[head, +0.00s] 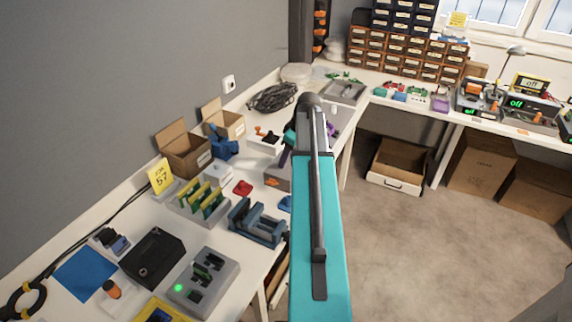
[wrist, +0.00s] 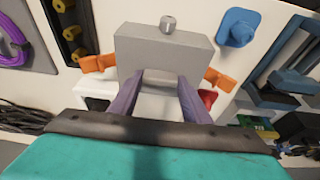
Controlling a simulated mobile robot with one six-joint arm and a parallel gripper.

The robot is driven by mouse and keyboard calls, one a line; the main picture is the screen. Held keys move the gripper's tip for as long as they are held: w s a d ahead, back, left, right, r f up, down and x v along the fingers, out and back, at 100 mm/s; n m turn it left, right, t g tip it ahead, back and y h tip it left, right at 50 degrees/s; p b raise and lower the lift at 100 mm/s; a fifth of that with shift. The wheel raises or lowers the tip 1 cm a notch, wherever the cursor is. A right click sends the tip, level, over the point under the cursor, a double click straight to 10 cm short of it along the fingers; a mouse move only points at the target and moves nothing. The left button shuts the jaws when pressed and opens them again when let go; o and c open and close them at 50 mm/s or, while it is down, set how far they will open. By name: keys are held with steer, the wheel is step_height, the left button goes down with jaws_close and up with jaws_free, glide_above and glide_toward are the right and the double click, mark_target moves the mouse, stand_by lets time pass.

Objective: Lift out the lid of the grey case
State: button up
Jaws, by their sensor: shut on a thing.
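The grey case (head: 279,177) stands on the bench just left of my arm in the head view, with an orange piece on its near side. In the wrist view, a grey block-shaped part (wrist: 165,50) with a round knob (wrist: 168,23) on it lies at my fingertips, with orange pieces on both sides. My gripper (wrist: 161,76) has purple fingers closed on this grey part, which I take for the lid. A paler grey surface shows between the fingers. In the head view my arm hides most of the grip. I cannot tell whether the lid is clear of the case.
A red piece (head: 243,187) and a blue-grey bracket (head: 257,222) sit close by on the bench. A blue piece (wrist: 238,27) lies right of the grey part. A black cable coil (head: 272,97) and open cartons (head: 184,150) stand toward the wall. Open floor lies right.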

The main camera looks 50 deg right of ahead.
steer(key=shift+r, duration=0.15)
steer(key=shift+r+b, duration=0.4)
steer(key=shift+r, duration=1)
steer(key=s+d+r+b, duration=0.1)
steer(key=s+r+b, duration=0.1)
steer(key=s, duration=1.4)
steer(key=shift+d+b, duration=0.3)
steer(key=shift+d, duration=0.1)
